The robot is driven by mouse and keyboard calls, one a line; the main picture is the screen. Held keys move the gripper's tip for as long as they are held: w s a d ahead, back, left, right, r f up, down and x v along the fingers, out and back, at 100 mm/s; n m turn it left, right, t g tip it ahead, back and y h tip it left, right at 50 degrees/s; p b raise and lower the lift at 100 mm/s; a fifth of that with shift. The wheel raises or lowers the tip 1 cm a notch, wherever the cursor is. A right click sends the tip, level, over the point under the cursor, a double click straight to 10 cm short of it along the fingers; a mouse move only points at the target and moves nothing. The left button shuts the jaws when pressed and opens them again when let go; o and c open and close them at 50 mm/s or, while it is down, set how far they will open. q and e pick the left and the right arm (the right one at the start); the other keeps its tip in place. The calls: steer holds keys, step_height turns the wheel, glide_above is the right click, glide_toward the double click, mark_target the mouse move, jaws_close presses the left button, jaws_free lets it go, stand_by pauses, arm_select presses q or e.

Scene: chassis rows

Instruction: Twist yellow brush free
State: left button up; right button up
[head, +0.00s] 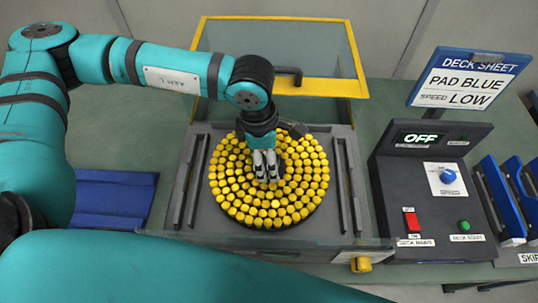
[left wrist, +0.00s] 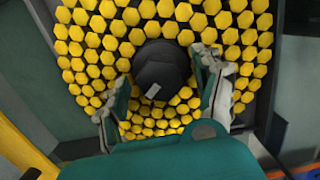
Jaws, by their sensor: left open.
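The yellow brush (head: 305,195) is a round dark disc covered with rings of yellow hexagonal tufts. It lies in the grey machine bed, and it also fills much of the left wrist view (left wrist: 90,60). A black round hub (left wrist: 160,68) stands at its middle. My left gripper (head: 265,165) points down over the brush's centre. In the left wrist view its two open fingers (left wrist: 163,80) stand on either side of the hub, with gaps showing. In the head view the gripper hides the hub. My right gripper is not in view.
A yellow-framed clear guard (head: 285,55) stands raised behind the brush. The control console (head: 425,205) at the right reads OFF, below a deck sheet (head: 470,78) reading PAD BLUE, SPEED LOW. Blue pads sit in a rack (head: 505,195) at far right. A blue mat (head: 115,200) lies left.

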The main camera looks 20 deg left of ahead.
arm_select(q)
steer(key=shift+f, duration=0.65)
steer(key=shift+d, duration=0.1)
steer(key=c, duration=0.8)
jaws_close()
steer(key=shift+o, duration=0.4)
jaws_free()
jaws_close()
